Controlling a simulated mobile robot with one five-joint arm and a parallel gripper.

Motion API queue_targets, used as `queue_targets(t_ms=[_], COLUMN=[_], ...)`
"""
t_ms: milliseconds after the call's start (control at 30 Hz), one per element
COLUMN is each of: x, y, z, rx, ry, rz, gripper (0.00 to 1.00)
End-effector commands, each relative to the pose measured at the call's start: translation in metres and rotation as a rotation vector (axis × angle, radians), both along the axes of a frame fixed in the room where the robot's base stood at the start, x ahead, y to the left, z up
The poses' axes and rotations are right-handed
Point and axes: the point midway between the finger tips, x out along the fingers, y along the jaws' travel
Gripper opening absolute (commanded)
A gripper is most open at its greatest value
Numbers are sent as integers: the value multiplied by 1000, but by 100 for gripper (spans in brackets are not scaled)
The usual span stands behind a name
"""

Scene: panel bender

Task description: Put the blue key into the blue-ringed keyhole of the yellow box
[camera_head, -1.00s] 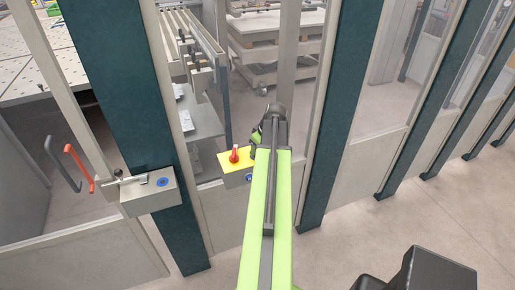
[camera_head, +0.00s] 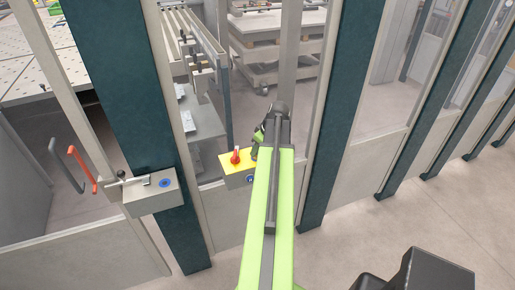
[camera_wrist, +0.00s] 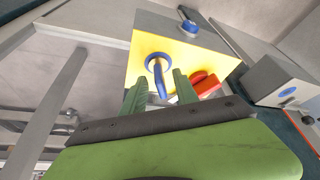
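The yellow box (camera_head: 226,164) has a yellow top, grey sides and a red knob (camera_head: 236,156). A blue ring (camera_head: 250,179) shows on its grey front; a dark blue fitting (camera_wrist: 188,21) shows on that grey side in the wrist view. In the wrist view the blue key (camera_wrist: 160,84) stands up from the yellow face (camera_wrist: 145,44), with a round blue part (camera_wrist: 158,62) at its far end. I cannot tell whether that part is the key's own or a ring around it. My gripper (camera_wrist: 159,78) is open, one green finger either side of the key, with gaps visible.
A grey box (camera_head: 150,200) with a blue button and a lever stands left on a dark post. The red knob (camera_wrist: 196,88) is close beside my right finger in the wrist view. Dark posts and clear panels form a fence; open floor (camera_head: 420,225) lies right.

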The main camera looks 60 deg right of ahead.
Motion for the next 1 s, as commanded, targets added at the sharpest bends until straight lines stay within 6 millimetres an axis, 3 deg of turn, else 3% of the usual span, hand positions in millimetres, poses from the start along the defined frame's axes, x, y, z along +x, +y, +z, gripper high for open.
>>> queue_targets(t_ms=[33, 600, 1000], x=[-4, -55, -60], y=[1, 6, 7], z=[18, 138, 142], rx=[0, 1, 1], ry=[0, 0, 0], rz=[-1, -3, 0], gripper=[36, 36, 36])
